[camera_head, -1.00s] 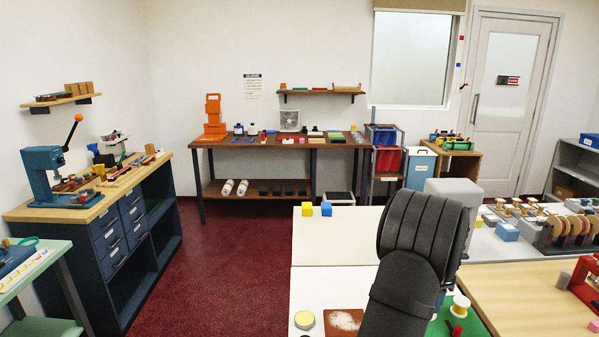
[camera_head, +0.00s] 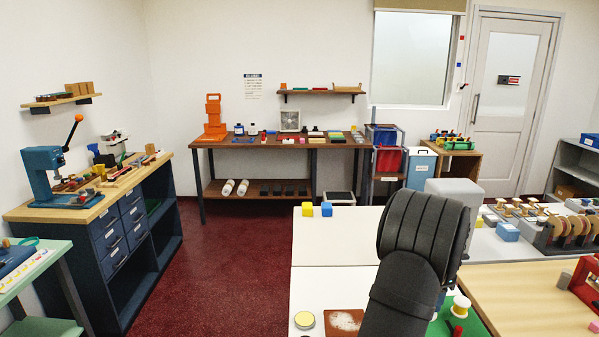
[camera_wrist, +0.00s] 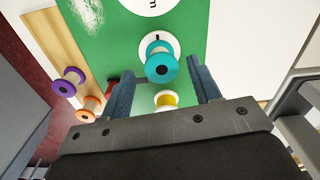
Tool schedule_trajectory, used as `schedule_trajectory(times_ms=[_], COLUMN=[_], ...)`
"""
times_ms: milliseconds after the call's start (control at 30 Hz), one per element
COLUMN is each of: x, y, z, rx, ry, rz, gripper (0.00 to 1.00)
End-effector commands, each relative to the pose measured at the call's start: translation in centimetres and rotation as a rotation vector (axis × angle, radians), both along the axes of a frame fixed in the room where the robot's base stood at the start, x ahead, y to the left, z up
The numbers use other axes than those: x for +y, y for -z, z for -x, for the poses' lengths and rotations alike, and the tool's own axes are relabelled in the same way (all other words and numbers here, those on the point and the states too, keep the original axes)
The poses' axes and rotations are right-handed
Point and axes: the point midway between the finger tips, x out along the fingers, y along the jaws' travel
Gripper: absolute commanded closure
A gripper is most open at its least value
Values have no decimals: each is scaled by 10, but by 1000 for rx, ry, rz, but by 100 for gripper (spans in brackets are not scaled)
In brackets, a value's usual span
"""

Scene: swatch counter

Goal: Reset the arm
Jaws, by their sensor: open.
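My gripper (camera_wrist: 163,82) shows in the wrist view with its two blue-grey fingers apart and nothing held between them. Beyond the fingers is a green mat (camera_wrist: 115,38) with a teal spool (camera_wrist: 160,62) and a yellow spool (camera_wrist: 166,100) on it. In the head view my dark arm stands in front of the white counter and hides the gripper. I cannot tell the exact gap between the fingers and the spools.
A purple spool (camera_wrist: 68,82) and an orange spool (camera_wrist: 90,108) lie at the left in the wrist view. In the head view, a yellow block (camera_head: 307,209) and a blue block (camera_head: 326,209) sit on the white counter (camera_head: 335,240). Its left part is mostly clear.

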Motion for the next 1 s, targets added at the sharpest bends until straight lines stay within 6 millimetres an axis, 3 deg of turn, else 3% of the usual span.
schedule_trajectory(times_ms=[467, 500, 1000], x=[0, 1, 1], y=[-98, -82, 20], z=[0, 1, 1], rx=[-2, 6, 4], ry=[0, 0, 0], rz=[2, -4, -2], gripper=[43, 43, 43])
